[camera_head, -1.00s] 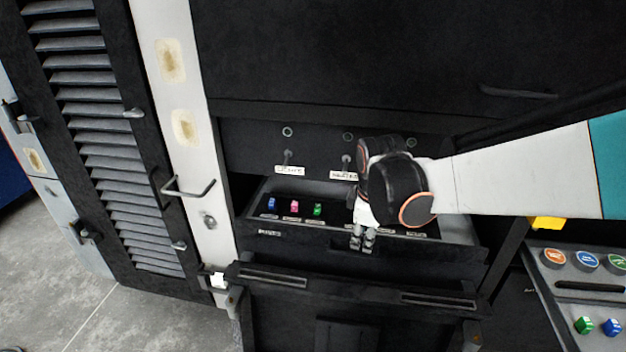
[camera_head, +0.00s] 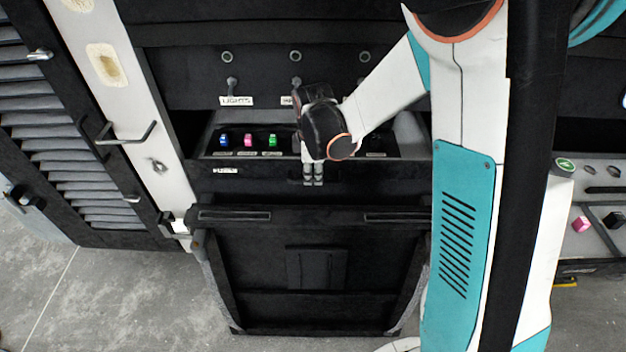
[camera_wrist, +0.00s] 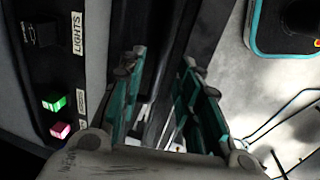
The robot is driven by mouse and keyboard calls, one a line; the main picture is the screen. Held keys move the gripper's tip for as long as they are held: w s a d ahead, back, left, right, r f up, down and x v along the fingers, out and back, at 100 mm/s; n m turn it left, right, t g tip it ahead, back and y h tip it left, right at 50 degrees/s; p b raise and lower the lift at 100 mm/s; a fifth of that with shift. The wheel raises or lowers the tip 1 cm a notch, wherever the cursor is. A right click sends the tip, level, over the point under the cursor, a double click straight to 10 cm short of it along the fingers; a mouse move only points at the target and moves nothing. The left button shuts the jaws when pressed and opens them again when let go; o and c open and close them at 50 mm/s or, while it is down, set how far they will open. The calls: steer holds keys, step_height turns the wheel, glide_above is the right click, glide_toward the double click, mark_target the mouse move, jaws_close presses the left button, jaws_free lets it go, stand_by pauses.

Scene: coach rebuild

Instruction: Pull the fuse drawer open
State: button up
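The fuse drawer (camera_head: 225,171) is a black drawer under the row of switches. My gripper (camera_head: 313,175) is at the middle of the drawer front, pointing down. Its fingers look closed in on the dark drawer handle (camera_head: 296,181), which they partly hide. In the wrist view my gripper (camera_wrist: 163,85) shows a narrow gap between its fingers, with dark drawer parts between them.
A folded-down black panel (camera_head: 316,270) hangs below the drawer. A white post with a grey handle (camera_head: 128,138) and a louvred door (camera_head: 100,190) stand at left. A console with coloured knobs (camera_head: 581,224) is at right. Grey floor (camera_head: 130,300) is clear at lower left.

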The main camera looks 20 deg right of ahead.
mark_target(313, 181)
steer(key=shift+w+d+f+b, duration=0.1)
steer(key=shift+w+f+b, duration=0.05)
steer(key=shift+f, duration=0.65)
steer(key=shift+w+f+b, duration=0.1)
steer(key=shift+f+b, duration=0.05)
steer(key=shift+f, duration=0.6)
jaws_close()
steer(key=shift+s, duration=0.1)
